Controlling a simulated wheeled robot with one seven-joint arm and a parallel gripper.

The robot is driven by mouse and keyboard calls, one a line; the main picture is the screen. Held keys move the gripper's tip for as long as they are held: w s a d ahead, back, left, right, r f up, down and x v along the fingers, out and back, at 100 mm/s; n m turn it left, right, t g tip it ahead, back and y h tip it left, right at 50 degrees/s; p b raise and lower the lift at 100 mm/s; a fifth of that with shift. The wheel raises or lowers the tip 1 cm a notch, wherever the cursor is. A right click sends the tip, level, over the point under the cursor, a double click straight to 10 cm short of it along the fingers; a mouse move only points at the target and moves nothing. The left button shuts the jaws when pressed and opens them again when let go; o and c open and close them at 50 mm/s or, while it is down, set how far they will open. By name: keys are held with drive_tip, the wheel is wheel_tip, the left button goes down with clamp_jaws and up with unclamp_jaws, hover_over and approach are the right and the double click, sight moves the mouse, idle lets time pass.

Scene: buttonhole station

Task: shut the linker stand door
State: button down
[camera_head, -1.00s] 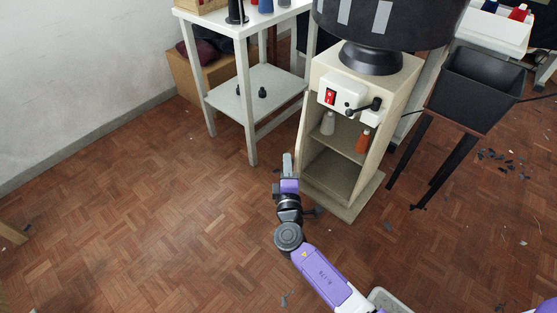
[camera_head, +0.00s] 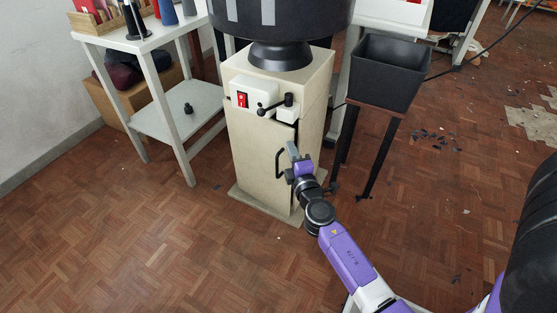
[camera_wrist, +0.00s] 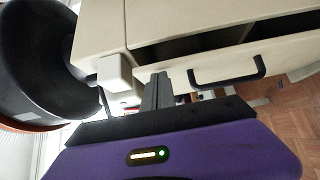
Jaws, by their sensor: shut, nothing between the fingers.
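The linker stand (camera_head: 315,95) is a cream cabinet under a large black drum. Its door (camera_head: 258,150) covers most of the front and hides the shelves. A dark gap shows along the door's right edge, so it stands slightly ajar. The black bar handle (camera_head: 279,163) is near that edge. In the wrist view the door (camera_wrist: 205,78) and handle (camera_wrist: 228,78) show with a dark gap (camera_wrist: 190,46) behind the door. My gripper (camera_head: 293,150) is shut and empty beside the handle, at the door's free edge. In the wrist view its fingers (camera_wrist: 158,90) lie close to the door; I cannot tell if they touch.
A black bin (camera_head: 390,70) on dark legs stands right of the cabinet. A white shelf table (camera_head: 165,45) with spools stands to the left. A switch box (camera_head: 255,95) with a lever sits above the door. The parquet floor (camera_head: 150,240) in front is clear.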

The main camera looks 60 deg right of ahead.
drive_tip(key=shift+s+d, duration=0.15)
drive_tip(key=shift+d, duration=0.7)
drive_tip(key=shift+s+d, duration=0.1)
drive_tip(key=shift+d, duration=0.75)
